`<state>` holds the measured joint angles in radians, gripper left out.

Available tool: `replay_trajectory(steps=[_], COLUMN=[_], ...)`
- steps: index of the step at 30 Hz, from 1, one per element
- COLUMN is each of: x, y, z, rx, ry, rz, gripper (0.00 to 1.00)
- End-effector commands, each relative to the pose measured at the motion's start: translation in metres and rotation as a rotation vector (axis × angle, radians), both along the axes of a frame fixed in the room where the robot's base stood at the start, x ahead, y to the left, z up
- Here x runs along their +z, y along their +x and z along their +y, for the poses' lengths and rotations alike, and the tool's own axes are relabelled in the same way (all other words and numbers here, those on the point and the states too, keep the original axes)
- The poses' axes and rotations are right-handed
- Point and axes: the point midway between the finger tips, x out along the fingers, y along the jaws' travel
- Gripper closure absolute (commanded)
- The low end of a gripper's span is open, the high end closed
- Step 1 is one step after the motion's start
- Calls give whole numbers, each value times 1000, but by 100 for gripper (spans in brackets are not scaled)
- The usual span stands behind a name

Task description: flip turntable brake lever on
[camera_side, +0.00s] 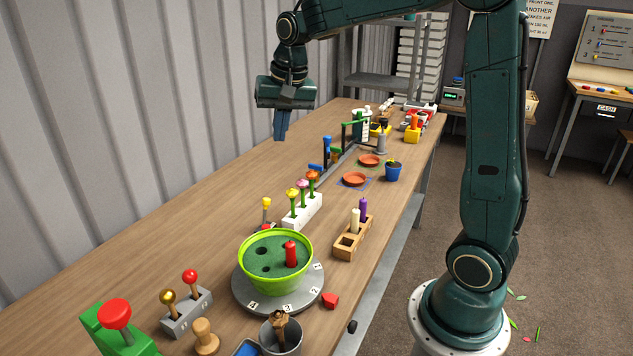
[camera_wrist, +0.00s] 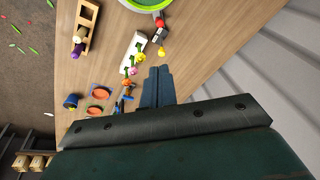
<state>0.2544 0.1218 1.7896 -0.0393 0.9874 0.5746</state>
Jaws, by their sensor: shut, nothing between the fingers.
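The round grey turntable (camera_side: 244,297) carries a green bowl (camera_side: 247,280) with a red candle standing in one of its holes; the bowl's rim (camera_wrist: 150,4) shows at the top of the wrist view. A small lever with a yellow knob (camera_side: 266,203) stands behind the turntable; its yellow knob (camera_wrist: 161,53) is also in the wrist view. A grey block holds a gold-knobbed lever (camera_side: 168,296) and a red-knobbed lever (camera_side: 190,276). No label shows which lever is the brake. My gripper (camera_side: 279,138) is shut and empty, high above the table's left-back part, apart from everything.
A white flower rack (camera_side: 302,212), a wooden candle block (camera_side: 352,243) and a blue pot (camera_side: 393,171) stand nearby. A green block with a large red knob (camera_side: 114,314) and a metal cup (camera_side: 281,335) are in front. The table's left-back surface is bare.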

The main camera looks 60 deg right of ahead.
Motion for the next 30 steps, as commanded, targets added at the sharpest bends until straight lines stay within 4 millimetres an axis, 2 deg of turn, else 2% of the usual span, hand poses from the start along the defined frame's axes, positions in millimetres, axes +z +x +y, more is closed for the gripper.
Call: replay_trajectory(steps=[6, 15, 24, 30], x=[-23, -62, -110, -136], y=[33, 70, 98, 108], z=[-27, -64, -103, -123], rx=[-116, -277, -435, -516], ry=[31, 70, 106, 122], rz=[34, 79, 121, 143], gripper=[100, 100, 100, 100])
